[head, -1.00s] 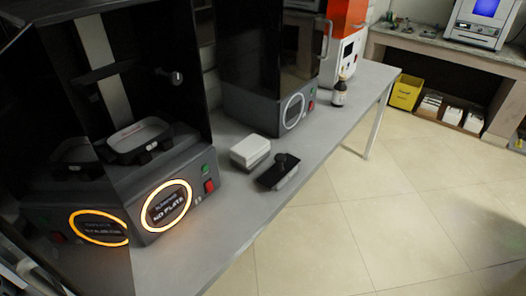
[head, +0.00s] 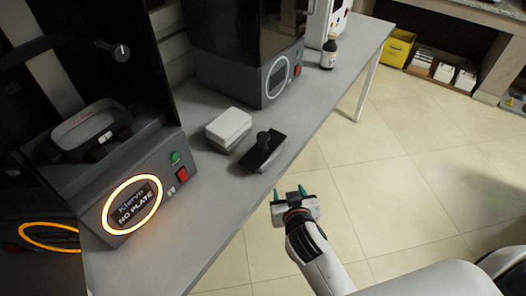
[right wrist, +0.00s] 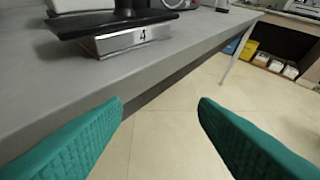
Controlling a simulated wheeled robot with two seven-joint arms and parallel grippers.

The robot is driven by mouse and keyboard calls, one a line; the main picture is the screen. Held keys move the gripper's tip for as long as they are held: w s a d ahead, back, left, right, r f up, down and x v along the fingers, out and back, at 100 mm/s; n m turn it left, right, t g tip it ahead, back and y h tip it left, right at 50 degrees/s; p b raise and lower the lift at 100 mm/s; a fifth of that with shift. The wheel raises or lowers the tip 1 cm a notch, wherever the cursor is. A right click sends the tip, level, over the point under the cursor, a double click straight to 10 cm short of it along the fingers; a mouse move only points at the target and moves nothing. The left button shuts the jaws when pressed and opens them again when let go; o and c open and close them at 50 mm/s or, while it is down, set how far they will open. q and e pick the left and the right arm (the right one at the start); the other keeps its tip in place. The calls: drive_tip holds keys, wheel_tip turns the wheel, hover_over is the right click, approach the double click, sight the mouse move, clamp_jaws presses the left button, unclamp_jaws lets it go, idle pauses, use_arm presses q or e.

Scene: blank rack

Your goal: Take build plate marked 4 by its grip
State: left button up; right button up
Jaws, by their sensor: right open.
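The build plate marked 4 (head: 262,155) lies near the front edge of the grey bench, dark on top with a black knob-like grip (head: 263,137) standing up from it. In the right wrist view, its silver side (right wrist: 125,39) faces me and bears a "4"; the top of its grip is cut off by the frame. My right gripper (head: 290,193) is open and empty, with teal fingers, off the bench's front edge and apart from the plate. My left gripper is not in view.
A white box (head: 229,127) sits just behind and left of the plate. A printer (head: 135,195) with a glowing ring reading "NO PLATE" stands at the left, another dark printer (head: 245,75) behind. A brown bottle (head: 329,54) stands further along the bench (head: 225,210).

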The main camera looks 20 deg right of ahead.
sight(264, 143)
drive_tip(key=w+a+r+t, duration=0.1)
drive_tip(key=r, duration=0.1)
drive_tip(key=w+a+r+t, duration=0.1)
drive_tip(key=w+r, duration=0.1)
drive_tip(key=r, duration=0.1)
drive_tip(key=w+a+r+t, duration=0.1)
drive_tip(key=w+r+t, duration=0.1)
drive_tip(key=shift+a+r+y, duration=0.15)
drive_tip(key=shift+a+y, duration=0.05)
drive_tip(key=shift+y, duration=0.1)
drive_tip(key=p+x, duration=0.1)
drive_tip(key=x, duration=0.5)
drive_tip(key=shift+w+r, duration=0.15)
drive_tip(key=x, duration=0.4)
drive_tip(key=shift+w+p, duration=0.3)
drive_tip(key=shift+p, duration=0.1)
drive_tip(key=shift+w, duration=0.5)
clamp_jaws()
